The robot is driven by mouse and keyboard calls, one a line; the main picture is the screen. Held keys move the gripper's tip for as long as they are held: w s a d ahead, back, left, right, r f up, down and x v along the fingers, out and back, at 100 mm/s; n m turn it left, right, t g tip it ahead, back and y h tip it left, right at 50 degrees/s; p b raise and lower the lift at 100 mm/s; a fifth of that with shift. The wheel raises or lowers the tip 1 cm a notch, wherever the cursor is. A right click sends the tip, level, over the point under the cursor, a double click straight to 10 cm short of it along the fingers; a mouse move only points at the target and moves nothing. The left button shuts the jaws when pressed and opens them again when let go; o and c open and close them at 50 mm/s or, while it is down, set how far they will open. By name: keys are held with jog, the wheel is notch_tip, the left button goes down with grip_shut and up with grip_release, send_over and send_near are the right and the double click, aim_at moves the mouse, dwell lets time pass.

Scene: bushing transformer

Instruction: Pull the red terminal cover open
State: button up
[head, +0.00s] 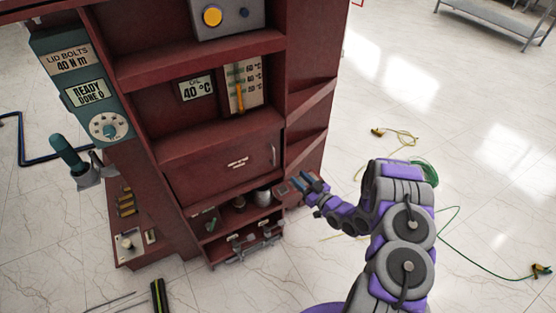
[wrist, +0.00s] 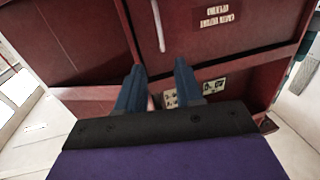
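The red terminal cover (head: 222,168) is a flat dark red panel on the cabinet front, with a small white label and a thin upright handle (head: 273,155) near its right edge. The cover looks shut. In the wrist view the cover (wrist: 205,42) is at the top, its label looks upside down, and the pale handle (wrist: 158,25) lies beyond the fingertips. My gripper (head: 303,184) is to the lower right of the handle, apart from it. In the wrist view my gripper (wrist: 158,75) has its two blue fingers spread, with nothing held between them.
Below the cover is an open shelf with a grey pot (head: 262,196) and small fittings. A teal panel (head: 85,85) with a dial and a lever (head: 72,158) stands at the left. Yellow and green cables (head: 400,138) lie on the floor at the right.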

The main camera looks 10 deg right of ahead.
jog(key=b+x, duration=0.2)
jog(key=x, duration=1.1)
jog(key=shift+w+a, duration=0.2)
grip_shut()
dwell(0.9)
